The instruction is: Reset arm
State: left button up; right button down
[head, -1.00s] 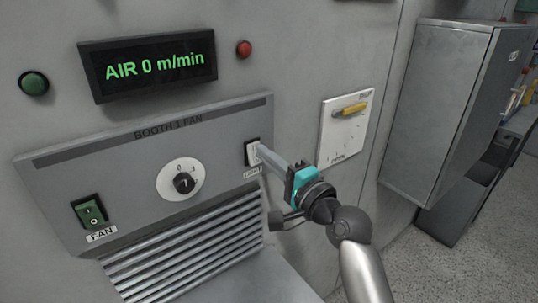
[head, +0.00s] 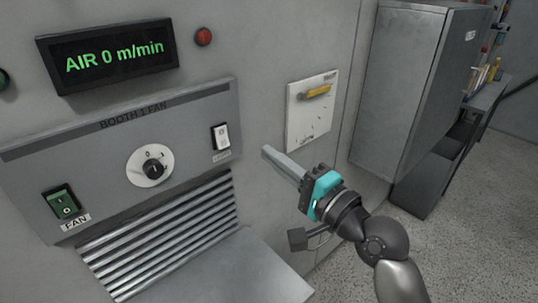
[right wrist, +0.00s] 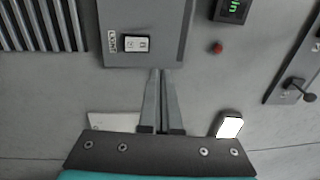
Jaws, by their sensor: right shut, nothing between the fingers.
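My right gripper (head: 266,151) is shut and empty in the head view. Its fingertips are in the air to the right of and below the white light switch (head: 221,137), apart from it. The grey BOOTH 1 FAN panel (head: 105,165) holds that switch, a round dial (head: 151,166) and a green FAN switch (head: 62,203). In the right wrist view the two closed fingers (right wrist: 166,72) point toward the panel's edge near the light switch (right wrist: 136,45). My left gripper is not in view.
A display (head: 108,53) above the panel reads AIR 0 m/min. A red button (head: 203,37) is beside it. A white plate with a yellow handle (head: 311,112) is on the wall. A grey cabinet (head: 400,90) stands at right. Open floor (head: 465,205) shows at lower right.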

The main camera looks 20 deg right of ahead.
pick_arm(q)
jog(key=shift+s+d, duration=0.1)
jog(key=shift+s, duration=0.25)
